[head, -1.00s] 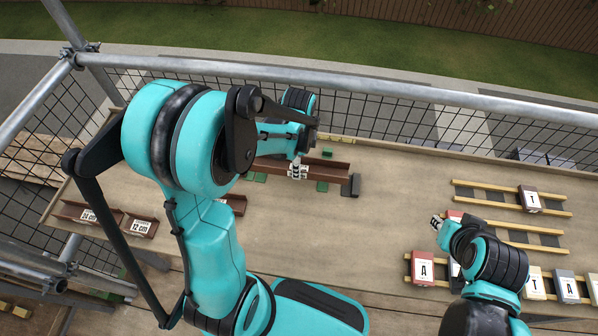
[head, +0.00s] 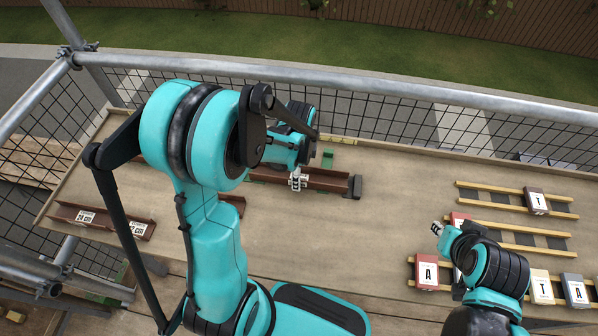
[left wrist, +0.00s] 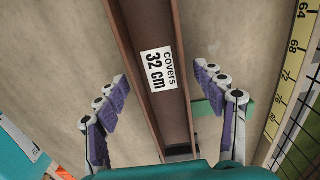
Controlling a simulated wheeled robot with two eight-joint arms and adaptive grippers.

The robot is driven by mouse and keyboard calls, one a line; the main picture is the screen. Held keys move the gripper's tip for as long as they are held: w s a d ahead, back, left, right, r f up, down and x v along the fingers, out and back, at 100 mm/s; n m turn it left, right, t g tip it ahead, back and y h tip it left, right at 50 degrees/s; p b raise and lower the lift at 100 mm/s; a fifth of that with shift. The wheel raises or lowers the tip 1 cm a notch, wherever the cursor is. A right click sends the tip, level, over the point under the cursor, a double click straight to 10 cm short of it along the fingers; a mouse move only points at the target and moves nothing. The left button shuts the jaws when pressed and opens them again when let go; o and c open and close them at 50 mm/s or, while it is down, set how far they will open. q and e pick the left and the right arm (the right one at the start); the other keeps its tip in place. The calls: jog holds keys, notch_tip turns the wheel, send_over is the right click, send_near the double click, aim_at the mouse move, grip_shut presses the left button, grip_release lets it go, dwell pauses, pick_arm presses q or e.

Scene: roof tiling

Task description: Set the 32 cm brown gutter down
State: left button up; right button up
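The 32 cm brown gutter (head: 328,181) is a long channel lying along the far part of the bench, partly hidden behind my left arm. Its right end is by a dark block (head: 355,187). In the left wrist view the gutter (left wrist: 142,50) runs between my fingers, with its white "covers 32 cm" label (left wrist: 158,68) facing up. My left gripper (head: 298,181) is at the gutter; in the left wrist view its purple-padded fingers (left wrist: 160,97) are spread, with gaps to both walls. My right gripper (head: 436,229) is small, near the tile racks; its opening is unclear.
Shorter brown gutters (head: 88,218) lie at the bench's left; another (head: 233,201) is partly behind my arm. Tiles (head: 427,273) and wooden racks (head: 517,197) stand at the right. A green piece (head: 327,158) lies behind the gutter. The middle of the bench (head: 370,230) is clear.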

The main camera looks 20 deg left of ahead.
pick_arm(q)
jog(key=shift+r, duration=0.3)
notch_tip(320, 180, up, 11)
jog(key=p, duration=0.5)
jog(key=s+d+r+n+t, duration=0.4)
jog(key=s+r+n+t, duration=0.3)
jog(key=n, duration=0.8)
jog(key=v, duration=0.3)
jog(key=shift+s, duration=0.5)
jog(key=shift+f+b, duration=0.5)
jog(key=shift+f, duration=0.1)
